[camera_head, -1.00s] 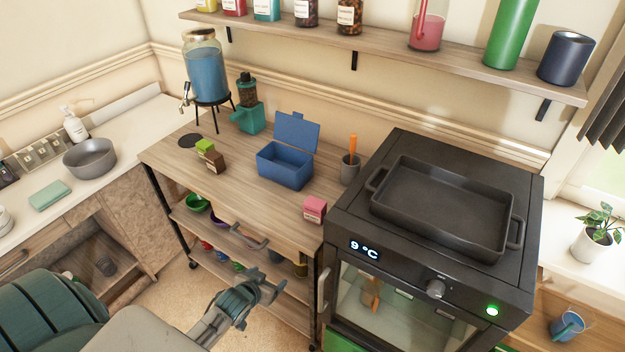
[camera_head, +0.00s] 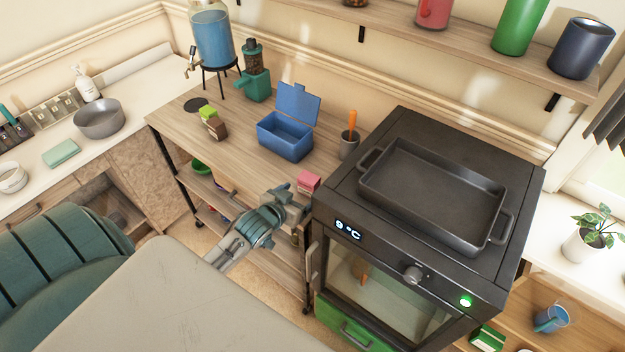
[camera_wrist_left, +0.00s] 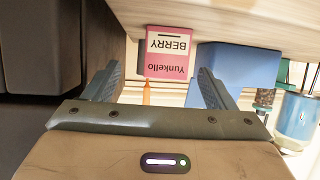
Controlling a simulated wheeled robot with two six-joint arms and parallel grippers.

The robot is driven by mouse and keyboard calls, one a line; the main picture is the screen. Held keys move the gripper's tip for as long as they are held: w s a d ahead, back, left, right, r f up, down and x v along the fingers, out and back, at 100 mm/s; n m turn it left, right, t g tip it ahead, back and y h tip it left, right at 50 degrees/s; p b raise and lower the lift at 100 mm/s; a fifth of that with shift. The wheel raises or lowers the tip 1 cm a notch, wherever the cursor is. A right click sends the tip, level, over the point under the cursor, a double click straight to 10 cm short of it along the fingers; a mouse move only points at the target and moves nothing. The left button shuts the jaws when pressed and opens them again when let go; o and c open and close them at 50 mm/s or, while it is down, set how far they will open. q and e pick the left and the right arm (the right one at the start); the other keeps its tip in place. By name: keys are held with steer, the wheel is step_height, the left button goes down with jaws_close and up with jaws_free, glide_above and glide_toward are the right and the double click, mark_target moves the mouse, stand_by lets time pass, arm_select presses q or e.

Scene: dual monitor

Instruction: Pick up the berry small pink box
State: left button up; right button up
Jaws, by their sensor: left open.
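The small pink berry box (camera_head: 308,181) stands on the wooden cart top (camera_head: 245,160) near its front right corner, close to the black oven. In the left wrist view the box (camera_wrist_left: 168,53) shows upside down with the words "BERRY" and "Yunkello", ahead of and between my fingers. My left gripper (camera_head: 294,199) is just in front of the box in the head view and hides its lower part. In the left wrist view the left gripper (camera_wrist_left: 158,88) is open with nothing between its fingers. My right gripper is not in view.
The black oven (camera_head: 345,262) with a dark pan (camera_head: 435,190) stands right of the box. An open blue container (camera_head: 285,138) and a grey cup with an orange handle (camera_head: 349,146) are behind it.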

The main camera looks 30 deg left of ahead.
mark_target(307, 188)
arm_select(q)
steer(key=x, duration=0.4)
steer(key=shift+w+a+p, duration=0.1)
steer(key=shift+p, duration=0.2)
steer(key=shift+w+a+f+p, duration=0.1)
steer(key=shift+w+f+p, duration=0.1)
steer(key=shift+w+p, duration=0.3)
steer(key=x, duration=0.3)
steer(key=shift+w+a+f, duration=0.1)
steer(key=shift+a+f, duration=0.1)
steer(key=shift+a, duration=0.1)
steer(key=shift+w+f, duration=0.3)
steer(key=shift+w, duration=0.1)
steer(key=shift+s+r, duration=0.1)
steer(key=shift+c, duration=1.1)
steer(key=c, duration=0.9)
steer(key=shift+o, duration=0.2)
